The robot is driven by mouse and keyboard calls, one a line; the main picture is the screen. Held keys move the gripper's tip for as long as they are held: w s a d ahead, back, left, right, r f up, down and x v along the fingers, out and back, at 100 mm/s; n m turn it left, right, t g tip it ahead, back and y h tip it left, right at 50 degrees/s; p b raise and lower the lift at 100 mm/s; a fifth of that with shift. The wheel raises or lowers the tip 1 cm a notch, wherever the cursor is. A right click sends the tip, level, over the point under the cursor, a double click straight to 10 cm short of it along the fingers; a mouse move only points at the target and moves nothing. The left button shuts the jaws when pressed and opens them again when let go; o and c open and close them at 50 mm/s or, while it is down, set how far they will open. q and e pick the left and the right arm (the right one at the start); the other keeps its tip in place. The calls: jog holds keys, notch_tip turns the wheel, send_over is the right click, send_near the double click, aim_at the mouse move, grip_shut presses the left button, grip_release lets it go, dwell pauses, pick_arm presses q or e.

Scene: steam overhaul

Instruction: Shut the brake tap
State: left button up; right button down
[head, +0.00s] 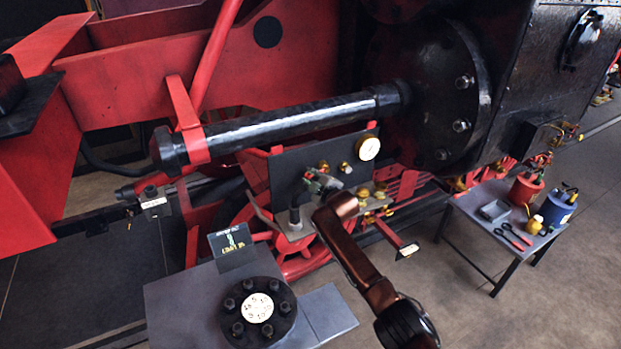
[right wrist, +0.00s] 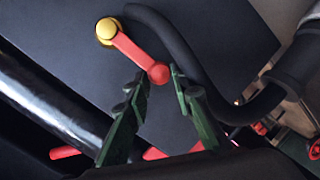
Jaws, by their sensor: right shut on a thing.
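The brake tap shows in the right wrist view as a red lever (right wrist: 136,54) with a round red end, on a brass hub (right wrist: 106,30) set in a dark panel (right wrist: 215,45). The lever slants down and right from the hub. The green fingers of my right gripper (right wrist: 158,76) are shut on the lever's red end. In the head view my right gripper (head: 318,184) is at the front of the dark panel (head: 290,165), and my wrist hides much of the tap. My left gripper is not in view.
A pressure gauge (head: 368,147) and brass fittings sit beside the tap. A black pipe (right wrist: 190,60) curves close to the fingers. A bolted black flange (head: 237,331) stands on a grey bench in front. A side table (head: 472,206) holds tools and cans at right.

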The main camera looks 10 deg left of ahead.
jog(key=c, duration=2.1)
grip_release()
jog(key=shift+w+d+f, duration=0.1)
jog(key=shift+d+f, duration=0.25)
jog(key=shift+f, duration=0.25)
jog(key=o, duration=0.3)
jog(key=shift+w+r, duration=0.1)
jog(key=shift+w, duration=0.05)
jog(key=shift+o, duration=0.4)
jog(key=shift+a+r, duration=0.2)
jog(key=shift+r, duration=0.1)
jog(key=v, duration=1.2)
jog(key=shift+d, duration=0.15)
